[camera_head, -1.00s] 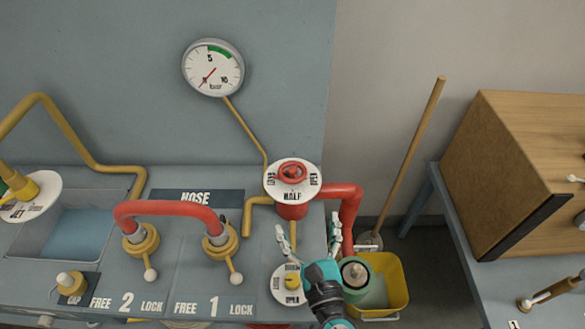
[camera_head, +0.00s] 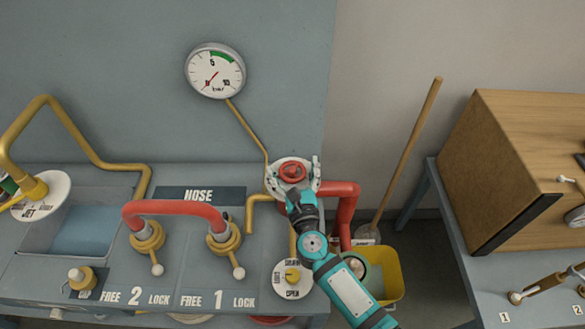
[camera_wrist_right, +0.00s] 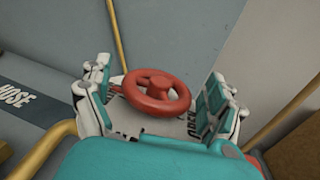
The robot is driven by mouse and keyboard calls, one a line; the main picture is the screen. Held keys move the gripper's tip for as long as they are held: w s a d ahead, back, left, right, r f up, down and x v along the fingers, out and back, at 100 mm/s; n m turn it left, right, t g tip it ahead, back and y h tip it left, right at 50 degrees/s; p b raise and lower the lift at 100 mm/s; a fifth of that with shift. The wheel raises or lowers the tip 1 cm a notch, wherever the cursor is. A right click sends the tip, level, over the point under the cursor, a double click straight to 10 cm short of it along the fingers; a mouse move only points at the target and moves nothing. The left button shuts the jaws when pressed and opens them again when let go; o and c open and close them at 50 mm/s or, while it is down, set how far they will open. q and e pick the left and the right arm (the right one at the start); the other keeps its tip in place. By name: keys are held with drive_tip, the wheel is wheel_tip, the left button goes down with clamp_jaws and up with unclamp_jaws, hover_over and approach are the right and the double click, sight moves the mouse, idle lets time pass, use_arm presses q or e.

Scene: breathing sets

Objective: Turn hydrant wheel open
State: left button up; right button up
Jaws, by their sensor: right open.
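The red hydrant wheel (camera_head: 292,172) sits on top of a red hydrant with a white round dial plate (camera_head: 283,163) under it. In the right wrist view the wheel (camera_wrist_right: 156,91) lies between the two spread fingers of my right gripper (camera_wrist_right: 155,97). The fingers are open on either side of the wheel, with gaps visible, above the plate. In the head view the right gripper (camera_head: 292,178) covers most of the plate and its lettering. My left gripper is not in view.
A pressure gauge (camera_head: 215,71) hangs on the wall with its needle low. A red hose (camera_head: 175,209) joins two brass couplings left of the hydrant. A small dial with a yellow knob (camera_head: 292,275) is in front. A yellow bucket (camera_head: 390,275) stands right.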

drive_tip(key=c, duration=1.2)
drive_tip(key=shift+o, duration=0.2)
